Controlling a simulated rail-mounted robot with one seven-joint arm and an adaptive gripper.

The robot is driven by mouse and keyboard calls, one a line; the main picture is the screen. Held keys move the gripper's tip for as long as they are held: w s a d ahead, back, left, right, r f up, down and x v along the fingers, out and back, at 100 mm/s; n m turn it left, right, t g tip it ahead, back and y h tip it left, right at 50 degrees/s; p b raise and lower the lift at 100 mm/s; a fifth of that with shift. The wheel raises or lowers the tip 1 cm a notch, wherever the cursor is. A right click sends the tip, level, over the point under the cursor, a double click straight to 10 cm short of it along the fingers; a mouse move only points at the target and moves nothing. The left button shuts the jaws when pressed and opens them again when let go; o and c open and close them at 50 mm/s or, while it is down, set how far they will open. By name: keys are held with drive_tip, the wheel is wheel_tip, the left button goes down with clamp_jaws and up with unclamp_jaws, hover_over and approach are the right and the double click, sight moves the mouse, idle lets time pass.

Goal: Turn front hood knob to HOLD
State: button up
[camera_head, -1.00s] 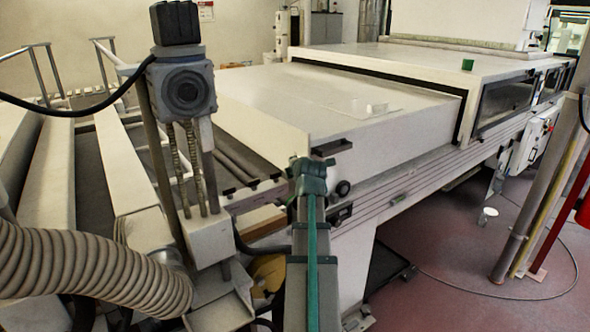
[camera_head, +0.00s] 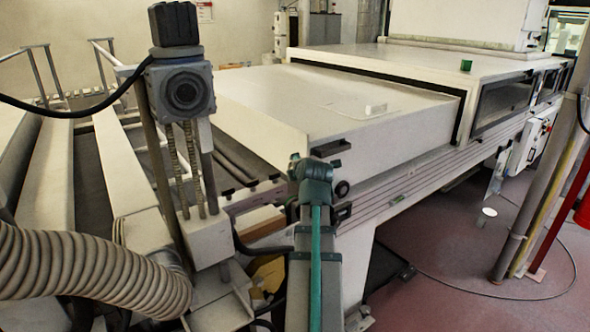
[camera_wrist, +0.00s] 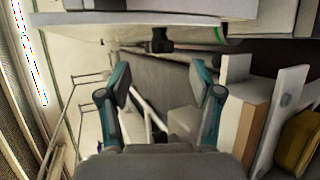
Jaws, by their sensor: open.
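The front hood knob (camera_head: 342,188), small, round and black, is on the front face of the pale hood (camera_head: 390,124), below a black handle (camera_head: 332,147). Its setting is too small to read. In the head view, the teal end of my arm is just left of the knob, and the fingertips cannot be made out. In the wrist view, my gripper (camera_wrist: 162,88) is open with nothing between its two teal-backed fingers. A black knob-like part (camera_wrist: 160,42) shows beyond the fingers, below the pale panel; I cannot tell for sure that it is the same knob.
A grey motor unit (camera_head: 182,90) on a post and a ribbed hose (camera_head: 85,270) stand at the left. A white cup-like object (camera_head: 487,215) is on the red floor. A small green object (camera_head: 466,65) sits on the tunnel top.

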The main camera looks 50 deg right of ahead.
drive_tip(key=v, duration=0.6)
drive_tip(key=shift+f, duration=0.15)
